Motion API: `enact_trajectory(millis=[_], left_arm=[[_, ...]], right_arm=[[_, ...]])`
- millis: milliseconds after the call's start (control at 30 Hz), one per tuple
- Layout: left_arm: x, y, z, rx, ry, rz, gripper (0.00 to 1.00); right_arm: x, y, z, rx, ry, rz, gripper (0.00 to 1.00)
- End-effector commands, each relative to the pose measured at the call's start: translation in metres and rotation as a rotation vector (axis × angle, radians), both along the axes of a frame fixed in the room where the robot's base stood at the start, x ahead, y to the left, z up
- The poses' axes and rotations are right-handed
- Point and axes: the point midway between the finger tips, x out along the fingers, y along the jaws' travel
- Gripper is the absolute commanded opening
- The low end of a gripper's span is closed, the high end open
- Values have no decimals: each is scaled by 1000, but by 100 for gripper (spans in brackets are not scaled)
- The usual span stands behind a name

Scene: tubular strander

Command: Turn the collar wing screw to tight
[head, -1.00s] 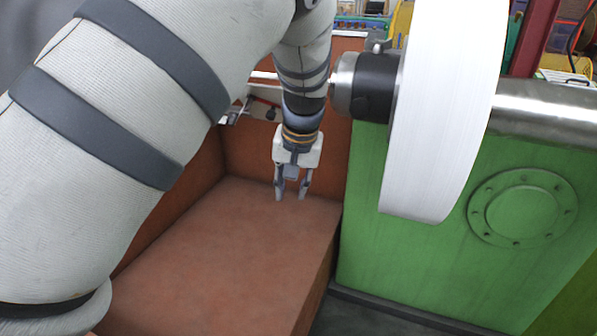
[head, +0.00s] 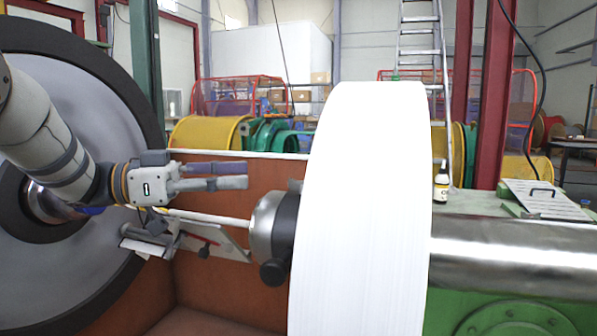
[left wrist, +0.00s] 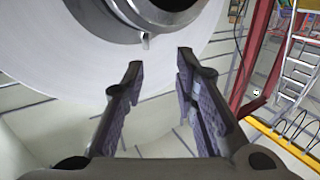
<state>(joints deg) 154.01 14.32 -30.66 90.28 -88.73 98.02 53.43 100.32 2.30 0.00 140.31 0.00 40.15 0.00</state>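The collar (head: 284,228), dark with a silver tapered nose, sits on the shaft against the left face of a large white disc (head: 365,210). A small grey piece (head: 294,186) at its top looks like the wing screw, partly cut off by the disc. My left gripper (head: 247,175) is open and empty, left of and above the collar, fingers pointing right. In the left wrist view, the open fingers (left wrist: 158,62) face the disc. The collar (left wrist: 160,12) is at the top edge there, with a small tab (left wrist: 146,41) below it. My right gripper is not in view.
A black ball knob (head: 273,272) sticks out low on the collar. A thin white rod (head: 208,217) runs into the collar's nose below my gripper. A big grey wheel (head: 100,110) stands at left. A bottle (head: 441,182) stands on the green machine at right.

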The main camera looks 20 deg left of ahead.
Motion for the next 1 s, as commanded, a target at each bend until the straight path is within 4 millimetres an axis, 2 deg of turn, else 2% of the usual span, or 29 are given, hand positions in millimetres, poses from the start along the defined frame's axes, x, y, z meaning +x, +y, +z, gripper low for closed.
enact_trajectory(millis=[67,133,400,600,933,967,1000], left_arm=[[-8,-5,2,-8,11,-40,27],[-5,-14,2,-7,14,-47,27],[24,-76,1,-6,12,-45,27],[39,-105,2,-5,9,-42,27],[42,-112,1,-7,9,-40,27],[42,-112,1,-7,9,-40,22],[42,-112,1,-7,9,-40,13]], right_arm=[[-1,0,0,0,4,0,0],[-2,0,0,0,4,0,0],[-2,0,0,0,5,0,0],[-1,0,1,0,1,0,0],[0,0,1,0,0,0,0],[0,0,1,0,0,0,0],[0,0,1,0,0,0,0]])
